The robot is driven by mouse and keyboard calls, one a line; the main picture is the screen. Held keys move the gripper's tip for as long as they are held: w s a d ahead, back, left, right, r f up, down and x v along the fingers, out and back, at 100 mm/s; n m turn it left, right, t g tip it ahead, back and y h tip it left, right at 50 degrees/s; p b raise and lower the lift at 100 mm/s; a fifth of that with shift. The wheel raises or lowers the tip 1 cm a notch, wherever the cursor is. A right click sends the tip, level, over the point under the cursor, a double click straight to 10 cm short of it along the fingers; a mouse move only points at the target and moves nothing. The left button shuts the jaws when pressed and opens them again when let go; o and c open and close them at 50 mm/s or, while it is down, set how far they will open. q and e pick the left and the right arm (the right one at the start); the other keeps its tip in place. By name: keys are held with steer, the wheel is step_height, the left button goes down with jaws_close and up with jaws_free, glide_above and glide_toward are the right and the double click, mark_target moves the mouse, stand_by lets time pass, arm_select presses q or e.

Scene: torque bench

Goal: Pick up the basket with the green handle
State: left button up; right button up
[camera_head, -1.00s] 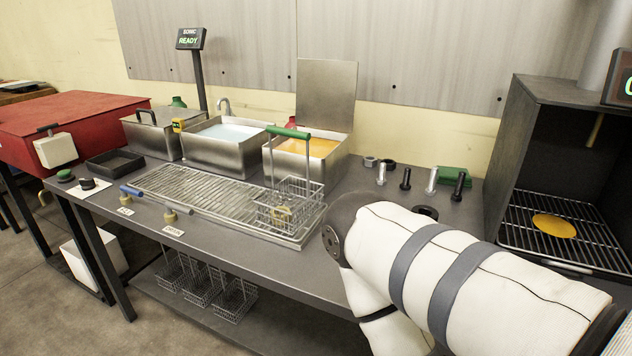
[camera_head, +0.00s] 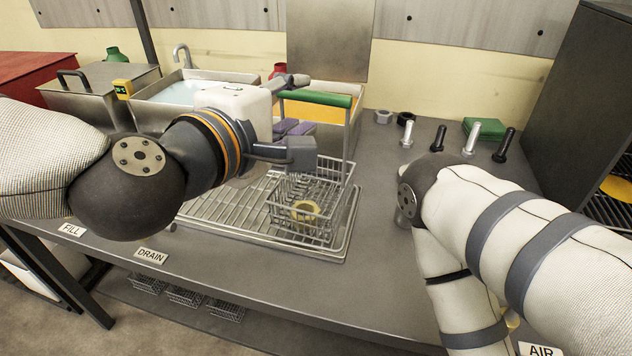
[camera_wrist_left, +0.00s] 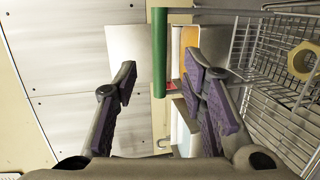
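The wire basket (camera_head: 330,195) with the green handle (camera_head: 330,99) stands on the draining rack (camera_head: 225,213); a yellow ring-shaped part (camera_head: 305,211) lies in it. My left gripper (camera_head: 303,118) is open at the left end of the handle, with one finger near handle height and the other lower. In the left wrist view the green handle (camera_wrist_left: 160,50) appears between the spread fingers of the left gripper (camera_wrist_left: 160,68), without visible contact on either. The basket (camera_wrist_left: 270,60) shows at the right there. My right gripper is out of view; only its arm shows.
Metal basins with blue (camera_head: 185,93) and orange liquid (camera_head: 310,111) stand behind the rack. My right arm covers the bench's right side. Bench in front of the rack is clear.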

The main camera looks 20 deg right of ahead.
mark_target(309, 96)
arm_select(q)
steer(key=x, duration=0.6)
steer(key=shift+w, duration=0.25)
jaws_close()
